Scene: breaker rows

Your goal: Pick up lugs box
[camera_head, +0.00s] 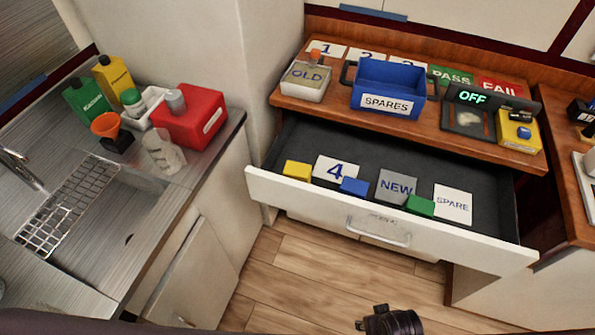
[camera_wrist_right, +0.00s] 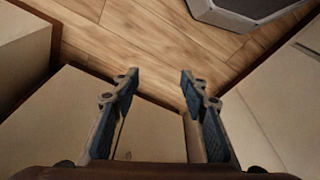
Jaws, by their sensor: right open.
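No label reading "lugs" is legible, so I cannot tell which box is the lugs box. In the head view the open drawer (camera_head: 300,200) holds a small yellow box (camera_head: 297,170), a small blue box (camera_head: 354,187) and a small green box (camera_head: 420,206). They sit among cards marked 4 (camera_head: 335,168), NEW (camera_head: 397,187) and SPARE (camera_head: 453,204). My right gripper (camera_wrist_right: 160,80) is open and empty in the right wrist view, pointing over wooden floor and pale cabinet surfaces, with no small box between its fingers. My left gripper is not in view.
On the counter above the drawer stand a blue SPARES bin (camera_head: 388,88), an OLD box (camera_head: 306,80) and a yellow device (camera_head: 518,132). At left, a sink counter holds bottles and a red box (camera_head: 188,118). Wooden floor (camera_head: 300,275) is clear before the drawer.

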